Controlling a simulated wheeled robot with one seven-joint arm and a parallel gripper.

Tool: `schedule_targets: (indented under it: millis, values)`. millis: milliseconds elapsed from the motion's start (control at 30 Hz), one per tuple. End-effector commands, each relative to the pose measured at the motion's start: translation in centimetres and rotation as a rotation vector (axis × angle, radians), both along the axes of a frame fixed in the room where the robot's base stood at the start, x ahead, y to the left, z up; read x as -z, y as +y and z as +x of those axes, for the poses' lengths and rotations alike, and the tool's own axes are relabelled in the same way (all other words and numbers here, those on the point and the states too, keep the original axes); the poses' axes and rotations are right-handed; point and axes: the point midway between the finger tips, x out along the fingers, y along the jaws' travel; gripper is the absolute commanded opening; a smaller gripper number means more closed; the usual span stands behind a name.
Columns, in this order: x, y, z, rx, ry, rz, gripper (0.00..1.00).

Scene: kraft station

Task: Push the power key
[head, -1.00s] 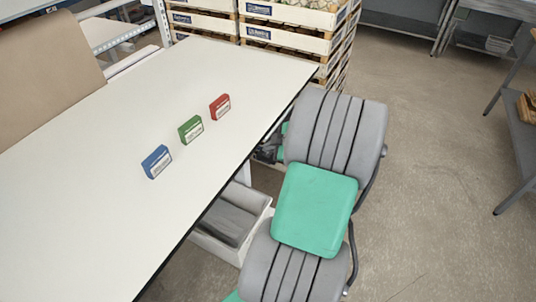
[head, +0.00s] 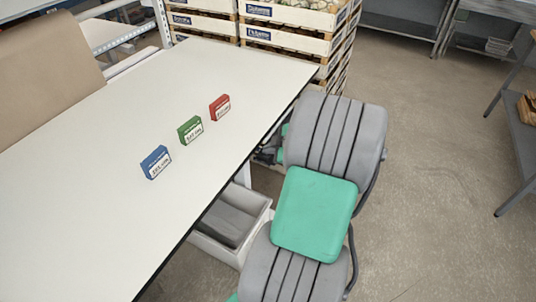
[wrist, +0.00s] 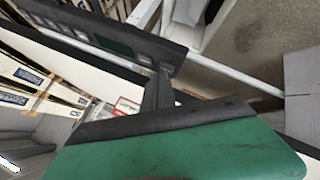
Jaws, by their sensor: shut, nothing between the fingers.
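In the wrist view my gripper (wrist: 158,88) shows as a narrow dark shape rising from a dark edge above a green housing; its fingers are together and hold nothing. A long dark bar (wrist: 105,38) with a row of paler marks and a dark green patch crosses the upper left, and the gripper tip overlaps its lower right end. I cannot tell touch from a gap. I cannot make out a power key. In the head view my arm hides most of the gripper. A blue block (head: 156,162), a green block (head: 190,130) and a red block (head: 219,107) stand on the table.
The white table (head: 90,220) is otherwise mostly bare. Stacked wooden crates (head: 290,38) stand behind it. A pale bin (head: 228,250) is below its right edge, beside my arm. The floor (head: 440,170) on the right is open.

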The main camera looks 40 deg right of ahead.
Motion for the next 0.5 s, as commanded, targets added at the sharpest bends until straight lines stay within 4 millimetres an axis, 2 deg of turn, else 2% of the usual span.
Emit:
schedule_targets:
  millis: [300,500]
  values:
    - [0.0,0.0,0.0,0.000,0.000,0.000,0.00]
    - [-1.1,0.0,0.0,-0.001,0.000,-0.001,0.00]
